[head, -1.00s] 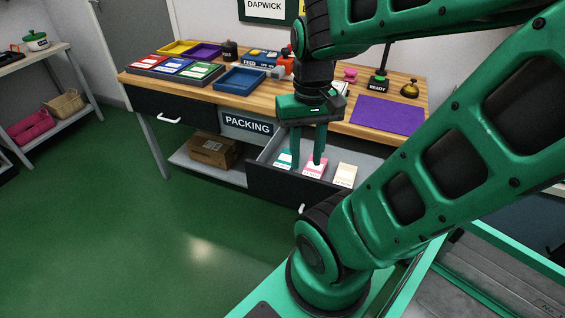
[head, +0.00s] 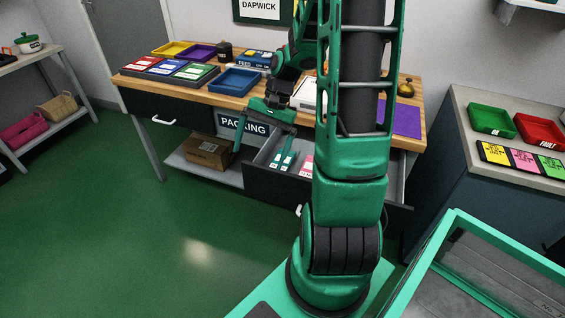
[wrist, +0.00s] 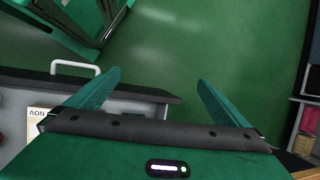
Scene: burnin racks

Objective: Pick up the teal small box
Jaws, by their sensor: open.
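The teal small box (head: 276,158) lies in the open drawer (head: 262,183) under the packing bench, at the drawer's left end, with a white label. In the head view a finger of my gripper (head: 261,157) partly covers it. My gripper is open and empty, tilted, with one finger in front of the drawer's left end and the other over the box area. The teal box cannot be made out there.
A pink box (head: 307,166) lies right of the teal one, partly hidden by my arm. A cream box (wrist: 36,118) shows in the drawer in the wrist view. The floor in front is clear.

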